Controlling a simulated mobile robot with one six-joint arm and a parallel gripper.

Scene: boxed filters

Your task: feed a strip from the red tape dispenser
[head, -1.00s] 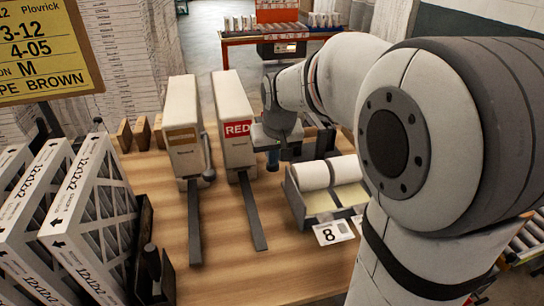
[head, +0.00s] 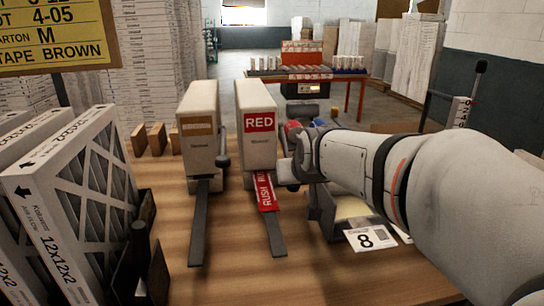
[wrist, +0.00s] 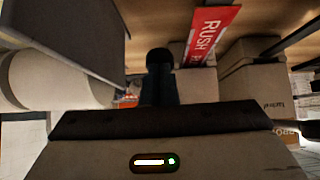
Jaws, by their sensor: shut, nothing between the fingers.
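The red tape dispenser (head: 256,148) is a pale upright box with a RED label, standing mid-table. A red strip printed with white "RUSH" lettering (head: 265,190) sticks out of its front and lies along the top part of its dark runner. The strip also shows in the wrist view (wrist: 212,34). My gripper (head: 288,172) is low at the right side of the dispenser, close to its front; I cannot tell whether it touches. Its dark fingers (wrist: 160,72) are together with nothing between them. Any lever on that side is hidden by my arm.
A similar dispenser with a brown label (head: 199,135) stands to the left, with a side lever knob (head: 223,160). Boxed filters (head: 75,195) fill the left. A tray with a card "8" (head: 371,238) lies under my arm. The front middle of the table (head: 235,265) is clear.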

